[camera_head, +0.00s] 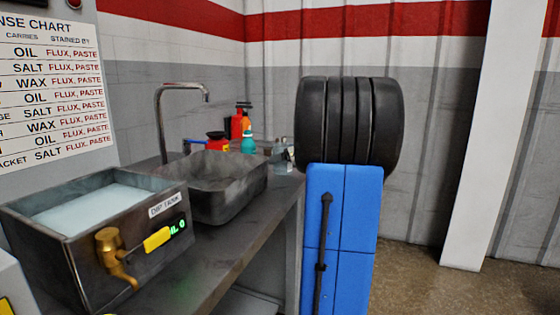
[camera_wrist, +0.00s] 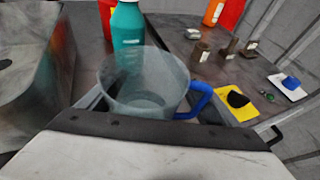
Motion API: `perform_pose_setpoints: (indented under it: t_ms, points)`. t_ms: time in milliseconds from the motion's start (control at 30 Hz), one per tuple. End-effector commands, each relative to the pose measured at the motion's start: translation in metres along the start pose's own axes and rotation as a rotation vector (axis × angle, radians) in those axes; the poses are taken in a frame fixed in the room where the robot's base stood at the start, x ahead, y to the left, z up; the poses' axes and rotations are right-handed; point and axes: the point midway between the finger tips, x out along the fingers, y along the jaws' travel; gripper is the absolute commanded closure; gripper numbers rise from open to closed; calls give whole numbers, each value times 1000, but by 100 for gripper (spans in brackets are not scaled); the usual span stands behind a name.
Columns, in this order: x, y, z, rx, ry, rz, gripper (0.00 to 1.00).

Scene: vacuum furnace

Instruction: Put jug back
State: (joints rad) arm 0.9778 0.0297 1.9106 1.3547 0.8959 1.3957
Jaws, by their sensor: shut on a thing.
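In the wrist view a clear jug (camera_wrist: 143,92) with a blue handle (camera_wrist: 199,98) stands roughly upright between the fingers of my gripper (camera_wrist: 148,106). My gripper is shut on it. The jug is see-through and looks empty or nearly so, though its lower part is hidden by the gripper body. In the head view my gripper cannot be made out, and I cannot tell the jug apart from the small clear items at the far end of the bench.
A teal bottle (camera_wrist: 128,28) stands just beyond the jug. Small brown containers (camera_wrist: 200,52), a yellow card (camera_wrist: 238,101) and a white card (camera_wrist: 287,87) lie to the right. A metal basin (camera_head: 222,188) and a liquid-filled tank (camera_head: 60,255) sit on the bench.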

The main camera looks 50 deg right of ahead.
Motion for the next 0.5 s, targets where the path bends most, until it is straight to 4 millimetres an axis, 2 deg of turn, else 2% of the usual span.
perform_pose_setpoints:
  t_ms: [100, 467, 500]
  points:
    - [4, 0, -8, 0, -1, 0, 42]
    - [4, 0, -11, 0, -1, -1, 42]
    - [4, 0, -11, 0, -1, -1, 6]
